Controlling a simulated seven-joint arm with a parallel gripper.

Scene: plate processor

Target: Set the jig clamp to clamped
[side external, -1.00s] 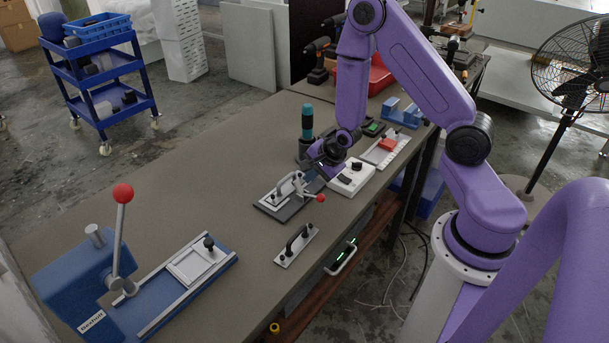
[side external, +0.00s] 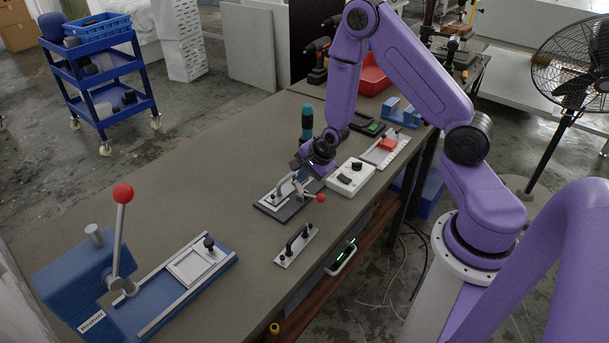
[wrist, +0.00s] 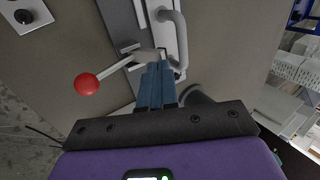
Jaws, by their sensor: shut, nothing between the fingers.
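The jig clamp (side external: 289,192) sits on a dark base on the bench, with a metal lever ending in a red ball (side external: 320,198) that points toward the front right. In the wrist view the red ball (wrist: 87,84) is at the left and its lever (wrist: 122,67) runs to a pivot near my fingertips. My gripper (wrist: 155,66) is shut and empty, its blue fingers over the clamp beside the lever's pivot end. I cannot tell whether they touch it. In the side view my gripper (side external: 301,173) is just above the back of the clamp.
A white control box (side external: 351,177) stands right of the clamp, and a teal-topped cylinder (side external: 307,122) stands behind it. The lever press (side external: 122,240) stands at the left. The bench between is clear.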

